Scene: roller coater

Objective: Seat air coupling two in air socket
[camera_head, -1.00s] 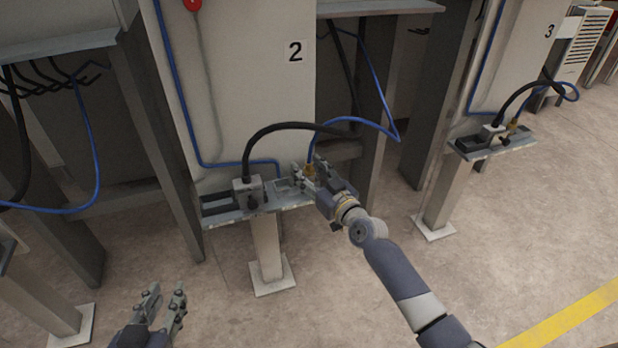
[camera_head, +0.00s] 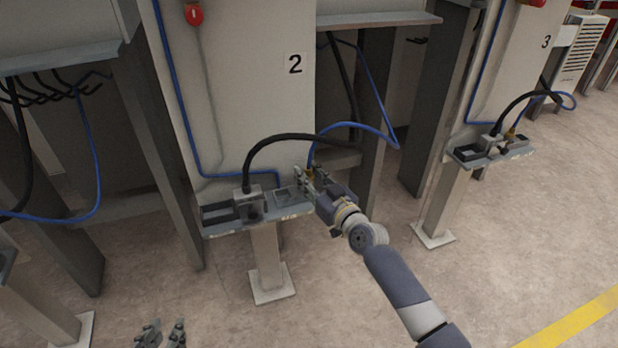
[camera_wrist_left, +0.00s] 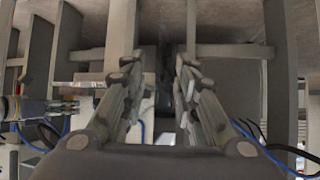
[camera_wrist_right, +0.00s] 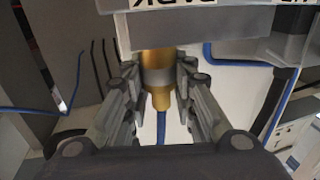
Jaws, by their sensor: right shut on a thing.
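Air coupling two is a brass and grey cylinder (camera_wrist_right: 158,75) with a blue hose at its end, between my right gripper's fingers in the right wrist view. In the head view its brass top (camera_head: 310,172) shows at the right end of the station 2 shelf. My right gripper (camera_head: 309,180) is shut on it. A square grey fitting (camera_head: 287,194) left of the gripper may be the air socket; I cannot tell. My left gripper (camera_head: 162,334) is open and empty, low in view.
The station 2 shelf (camera_head: 222,228) also carries a grey connector block (camera_head: 250,203) with a black cable arching right. The blue hose (camera_head: 350,126) loops above my right gripper. Steel posts stand either side. A similar shelf (camera_head: 515,153) is at station 3. The floor in front is clear.

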